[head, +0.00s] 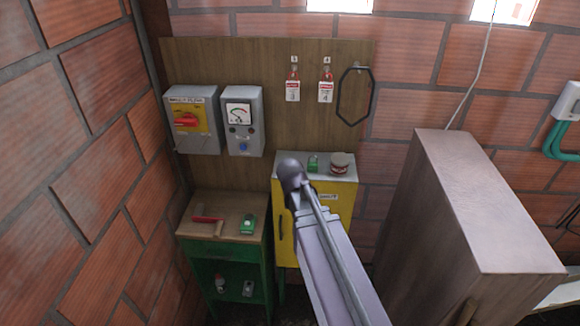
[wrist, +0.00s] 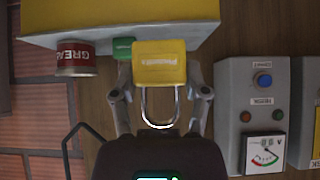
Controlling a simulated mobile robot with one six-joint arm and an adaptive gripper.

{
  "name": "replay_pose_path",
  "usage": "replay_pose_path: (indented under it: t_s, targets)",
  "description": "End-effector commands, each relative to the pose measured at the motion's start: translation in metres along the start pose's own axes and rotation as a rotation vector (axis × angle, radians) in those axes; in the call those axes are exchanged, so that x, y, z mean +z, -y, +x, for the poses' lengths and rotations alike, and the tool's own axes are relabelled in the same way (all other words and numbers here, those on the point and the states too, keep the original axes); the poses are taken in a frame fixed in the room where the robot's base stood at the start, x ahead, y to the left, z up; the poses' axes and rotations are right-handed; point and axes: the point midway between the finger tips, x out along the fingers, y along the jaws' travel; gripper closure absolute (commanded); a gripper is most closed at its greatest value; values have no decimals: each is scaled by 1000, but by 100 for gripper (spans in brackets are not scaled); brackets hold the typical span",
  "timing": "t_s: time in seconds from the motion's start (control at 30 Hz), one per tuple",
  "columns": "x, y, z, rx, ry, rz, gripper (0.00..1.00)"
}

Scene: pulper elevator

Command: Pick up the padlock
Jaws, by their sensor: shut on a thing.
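A yellow padlock (wrist: 159,64) with a metal shackle (wrist: 160,122) shows in the wrist view. My gripper (wrist: 160,82) is shut on the padlock's body, with one finger on each side. The shackle points back toward my gripper's palm. In the head view my arm (head: 330,250) hides the gripper and the padlock.
A yellow cabinet (head: 345,200) carries a grease tin (head: 340,165) and a green item (head: 313,163). A tall brown cabinet (head: 430,215) stands at right. Switch boxes (head: 193,140) hang behind.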

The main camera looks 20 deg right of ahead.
Motion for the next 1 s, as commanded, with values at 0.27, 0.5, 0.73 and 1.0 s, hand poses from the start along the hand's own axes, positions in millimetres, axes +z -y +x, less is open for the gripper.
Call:
replay_pose_path:
  t_s: [0.27, 0.5, 0.73, 1.0]
  targets:
    - [16, -7, -19, 0, 0, 0, 93]
    - [17, -8, -21, 0, 0, 0, 93]
    - [17, -7, -20, 0, 0, 0, 93]
    - [17, -7, -20, 0, 0, 0, 93]
